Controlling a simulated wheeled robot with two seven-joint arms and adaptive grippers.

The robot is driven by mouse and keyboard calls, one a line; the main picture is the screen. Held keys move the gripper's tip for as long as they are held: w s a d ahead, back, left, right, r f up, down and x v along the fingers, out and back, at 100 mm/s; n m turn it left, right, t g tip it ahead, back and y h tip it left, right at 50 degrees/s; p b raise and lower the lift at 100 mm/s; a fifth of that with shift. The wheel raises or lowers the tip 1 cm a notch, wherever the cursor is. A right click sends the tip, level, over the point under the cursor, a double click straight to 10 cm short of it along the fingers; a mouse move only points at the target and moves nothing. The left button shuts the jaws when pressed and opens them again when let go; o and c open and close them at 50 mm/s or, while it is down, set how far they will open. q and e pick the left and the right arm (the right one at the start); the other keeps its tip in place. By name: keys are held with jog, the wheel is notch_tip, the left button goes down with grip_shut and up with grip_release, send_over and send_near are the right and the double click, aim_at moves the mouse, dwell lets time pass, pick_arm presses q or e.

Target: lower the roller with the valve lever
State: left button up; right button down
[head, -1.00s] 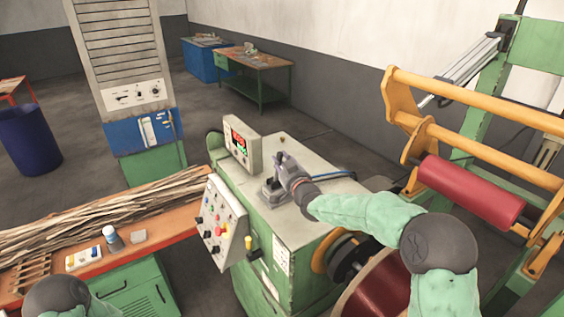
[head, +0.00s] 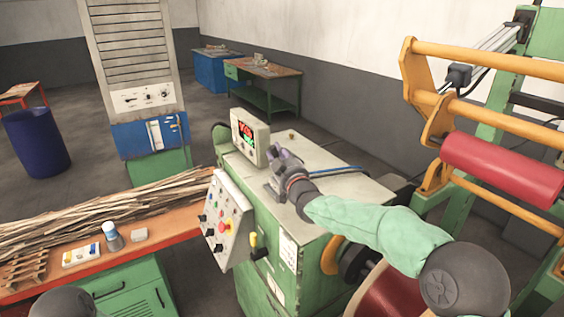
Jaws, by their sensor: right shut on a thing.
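The roller (head: 503,168) is a red cylinder at the right of the head view, held between yellow arms. My right gripper (head: 284,166) is over the top of the green console and shut on the valve lever. The grey valve base (head: 274,190) shows just below the gripper, on the console top. The lever itself is mostly hidden by the fingers. Of my left arm only a dark rounded part shows at the bottom left edge, and the left gripper is out of view.
The green console (head: 325,170) carries a display box (head: 248,138) and a sloping button panel (head: 225,222). An orange bench (head: 190,222) with wooden strips is at the left. A yellow frame (head: 425,115) and a pneumatic cylinder (head: 490,50) stand at the right.

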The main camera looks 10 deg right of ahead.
jog(key=shift+s+a+f+n+b, duration=0.15)
jog(key=shift+a+n+b, duration=0.2)
jog(key=shift+n+b, duration=0.2)
jog(key=c, duration=1.2)
grip_release()
jog(key=v, duration=1.2)
